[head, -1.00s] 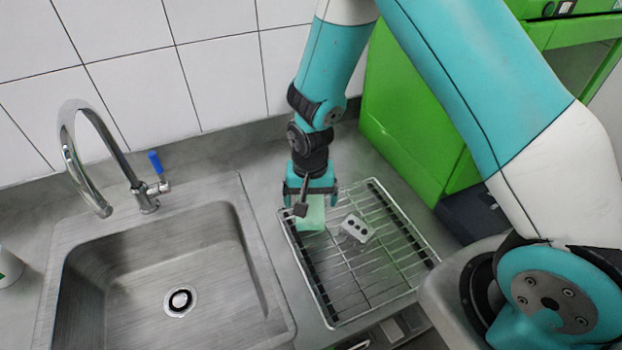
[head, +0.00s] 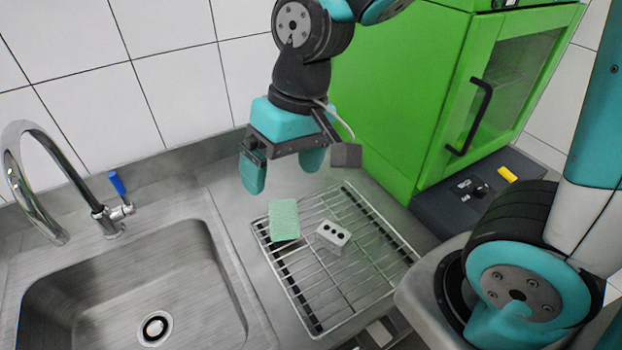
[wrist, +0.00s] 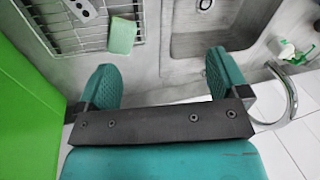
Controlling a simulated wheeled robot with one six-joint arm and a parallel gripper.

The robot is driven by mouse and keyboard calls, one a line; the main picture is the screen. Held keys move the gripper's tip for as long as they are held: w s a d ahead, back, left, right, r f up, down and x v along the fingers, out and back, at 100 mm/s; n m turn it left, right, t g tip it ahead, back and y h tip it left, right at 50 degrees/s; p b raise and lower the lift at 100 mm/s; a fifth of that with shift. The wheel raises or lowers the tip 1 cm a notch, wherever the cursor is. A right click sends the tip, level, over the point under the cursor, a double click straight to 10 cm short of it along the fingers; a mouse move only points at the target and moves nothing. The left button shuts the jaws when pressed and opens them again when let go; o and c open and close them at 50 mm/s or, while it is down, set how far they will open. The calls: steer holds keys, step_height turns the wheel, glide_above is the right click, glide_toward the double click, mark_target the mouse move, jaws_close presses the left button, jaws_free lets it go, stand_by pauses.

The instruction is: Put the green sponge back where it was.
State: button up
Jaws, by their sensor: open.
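The green sponge (head: 284,220) lies on the left back part of the wire rack (head: 372,296). It also shows in the wrist view (wrist: 122,36), on the edge of the rack (wrist: 70,47). My gripper (head: 283,178) is raised above and behind the sponge, with its fingers spread wide and nothing between them. In the wrist view my gripper's two teal fingers (wrist: 165,80) stand well apart, and the sponge is beyond them, not touching.
A grey block with dark holes (head: 332,237) sits on the rack just right of the sponge. A steel sink (head: 130,275) with a faucet (head: 30,180) is at left. A green cabinet (head: 410,90) stands behind right. Bare counter lies between sink and rack.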

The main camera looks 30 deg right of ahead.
steer(key=s+r+n+y, duration=0.1)
steer(key=s+r+n, duration=0.3)
steer(key=s, duration=0.5)
steer(key=shift+a+r+n, duration=0.2)
steer(key=shift+a+n, duration=0.1)
steer(key=shift+n, duration=0.1)
steer(key=shift+w+f+b, duration=0.1)
steer(key=shift+f+b, duration=0.5)
steer(key=shift+f, duration=0.05)
